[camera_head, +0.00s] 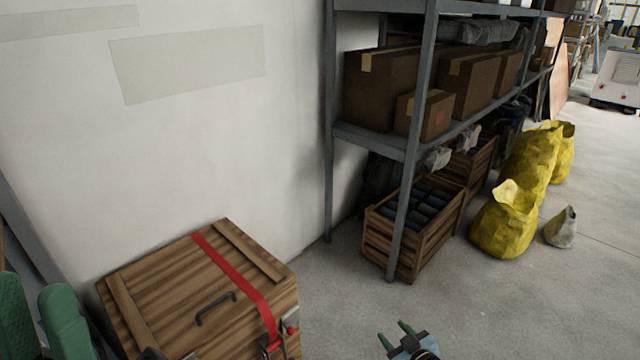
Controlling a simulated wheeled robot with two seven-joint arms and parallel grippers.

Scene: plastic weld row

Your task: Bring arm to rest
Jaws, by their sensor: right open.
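My right gripper (395,334) shows at the bottom edge, right of centre. Its two green fingers are apart with nothing between them, and they point up and to the left in the picture. It is over the bare concrete floor, to the right of the wooden crate and apart from it. The rest of the right arm is cut off by the bottom edge. I do not make out my left gripper.
A closed wooden crate (170,290) with a red strap stands against the wall. Rounded green objects (65,322) are at the lower left. A metal shelf (413,150) holds cardboard boxes; slatted crates (410,228) and yellow sacks (503,226) are near it. Floor at lower right is clear.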

